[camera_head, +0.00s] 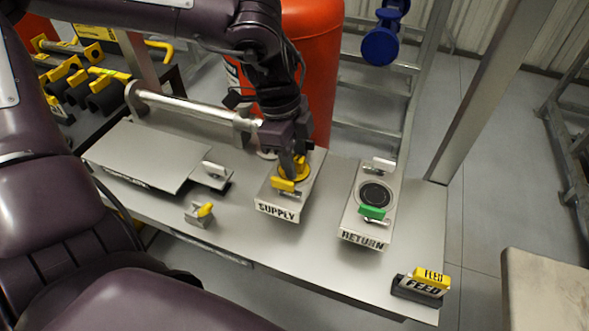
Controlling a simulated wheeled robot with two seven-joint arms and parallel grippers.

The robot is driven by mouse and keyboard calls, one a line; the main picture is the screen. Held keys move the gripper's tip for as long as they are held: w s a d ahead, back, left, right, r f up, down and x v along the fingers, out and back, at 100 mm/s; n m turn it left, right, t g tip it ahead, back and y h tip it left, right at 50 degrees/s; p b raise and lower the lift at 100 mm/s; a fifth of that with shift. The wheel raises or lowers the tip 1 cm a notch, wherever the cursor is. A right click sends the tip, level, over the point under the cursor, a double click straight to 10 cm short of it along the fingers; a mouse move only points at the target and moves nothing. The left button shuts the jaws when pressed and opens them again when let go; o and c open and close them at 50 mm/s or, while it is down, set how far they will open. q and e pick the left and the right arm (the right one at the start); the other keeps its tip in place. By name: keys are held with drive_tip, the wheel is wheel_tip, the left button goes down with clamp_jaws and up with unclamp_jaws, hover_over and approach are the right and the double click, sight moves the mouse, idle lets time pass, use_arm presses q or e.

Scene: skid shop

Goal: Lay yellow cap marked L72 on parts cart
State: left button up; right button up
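A yellow round cap (294,172) is on the block labelled SUPPLY (278,209), partly hidden by my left gripper. No L72 marking is legible on it. My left gripper (292,164) points down from above, with its fingertips at the cap; whether they are closed on it is too small to tell. My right gripper is not in view. A beige-topped surface (545,292) at the lower right may be the parts cart; no label shows.
The grey bench (300,245) also holds a RETURN block (365,238) with a green tab, a yellow FEED tag (431,278) on its holder and a small yellow-topped block (199,213). A red cylinder (312,70) stands behind. Floor shows between bench and beige surface.

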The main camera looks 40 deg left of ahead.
sight(294, 157)
use_arm(q)
drive_tip(key=shift+c, duration=0.5)
clamp_jaws()
drive_tip(key=shift+r+p, duration=2.4)
drive_tip(key=shift+r, duration=1.2)
drive_tip(key=shift+f, duration=0.1)
